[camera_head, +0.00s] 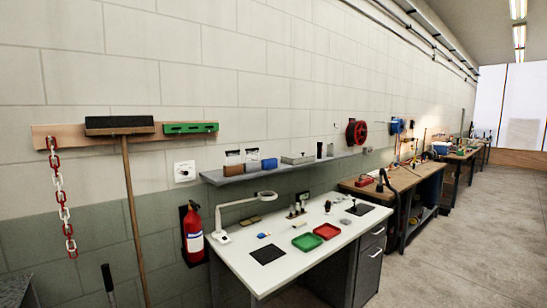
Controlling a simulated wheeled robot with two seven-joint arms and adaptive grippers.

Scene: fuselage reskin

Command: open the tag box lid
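Neither of my grippers is in view. I cannot tell for certain which thing is the tag box. A wall shelf (215,178) above the white bench holds several small containers: a brown box (252,166), a blue box (269,164) and a flat grey box (297,159). They are too small for me to tell whether any has a lid, open or shut. On the bench (262,279) lie a green tray (306,241) and a red tray (327,231), both without a visible cover.
A lamp (264,196) and a dark mat (268,254) are on the bench. A red extinguisher (193,234) hangs left of it. A broom (133,213) and chain (62,200) hang farther left. Wooden workbenches (398,181) run along the wall; the floor (465,235) at right is clear.

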